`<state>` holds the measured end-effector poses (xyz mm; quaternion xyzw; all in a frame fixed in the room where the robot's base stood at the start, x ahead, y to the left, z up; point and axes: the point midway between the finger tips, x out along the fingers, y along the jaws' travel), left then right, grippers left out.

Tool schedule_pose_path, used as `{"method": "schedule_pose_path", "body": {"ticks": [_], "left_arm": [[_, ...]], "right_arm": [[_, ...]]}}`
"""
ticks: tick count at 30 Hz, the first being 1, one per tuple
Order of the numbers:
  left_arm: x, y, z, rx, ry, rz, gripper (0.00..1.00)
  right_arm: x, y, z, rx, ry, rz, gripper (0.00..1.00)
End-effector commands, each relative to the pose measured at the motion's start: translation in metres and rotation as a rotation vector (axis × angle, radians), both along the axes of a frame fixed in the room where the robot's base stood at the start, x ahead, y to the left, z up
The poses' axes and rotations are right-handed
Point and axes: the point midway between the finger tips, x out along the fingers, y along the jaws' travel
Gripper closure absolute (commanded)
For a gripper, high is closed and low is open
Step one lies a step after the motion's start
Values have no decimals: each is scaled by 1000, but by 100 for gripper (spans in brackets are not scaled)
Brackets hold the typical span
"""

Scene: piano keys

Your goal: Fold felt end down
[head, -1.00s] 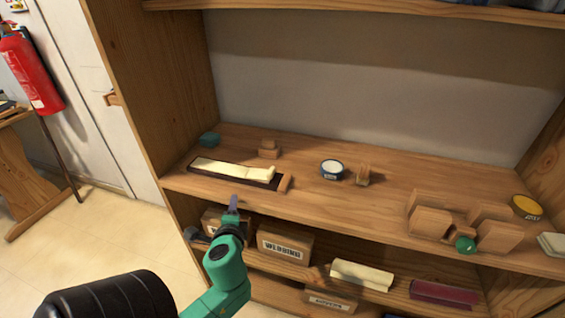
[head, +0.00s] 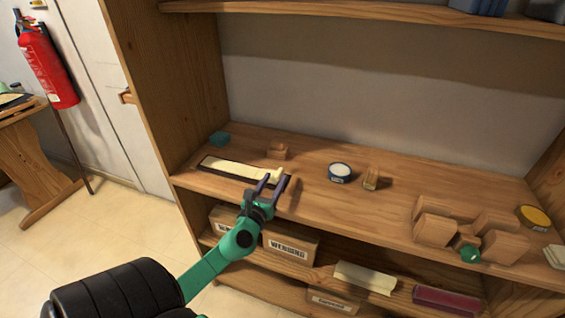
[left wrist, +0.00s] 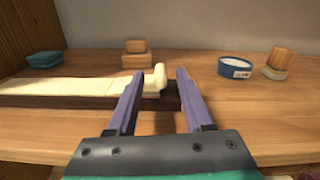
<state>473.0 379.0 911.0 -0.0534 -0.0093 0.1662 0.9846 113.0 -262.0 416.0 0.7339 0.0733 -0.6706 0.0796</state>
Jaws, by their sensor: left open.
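A cream felt strip (head: 230,168) lies along a dark base (head: 205,166) on the shelf. It also shows in the left wrist view (left wrist: 60,87), where its right end (left wrist: 155,78) stands up in a raised curl. My left gripper (head: 272,177) is open at this right end of the strip. In the left wrist view its two purple fingers (left wrist: 155,88) point forward, with the raised felt end between or just beyond their tips; contact cannot be told. My right gripper is not in view.
A teal block (head: 219,139), small wooden blocks (head: 278,151) and a round blue-and-white tin (head: 340,172) stand behind and right of the strip. Larger wooden blocks (head: 436,228) stand farther right. The shelf's front edge and a lower shelf with boxes (head: 291,243) lie near my arm.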

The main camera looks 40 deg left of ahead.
Motion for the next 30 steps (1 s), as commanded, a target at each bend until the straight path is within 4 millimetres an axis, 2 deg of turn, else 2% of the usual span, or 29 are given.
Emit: {"method": "schedule_pose_path", "body": {"ticks": [3, 9, 13, 19, 23, 30], "left_arm": [[30, 11, 3, -1, -4, 1, 49], [65, 23, 0, -2, -1, 1, 49], [72, 25, -1, -3, 0, 1, 49], [72, 25, -1, -3, 0, 1, 49], [72, 25, -1, -3, 0, 1, 98], [71, 25, -1, -4, -1, 1, 100]], "right_arm": [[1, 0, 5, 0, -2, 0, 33], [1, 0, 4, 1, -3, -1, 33], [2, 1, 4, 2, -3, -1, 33], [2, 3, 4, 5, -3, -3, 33], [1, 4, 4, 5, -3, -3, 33], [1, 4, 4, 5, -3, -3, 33]]}}
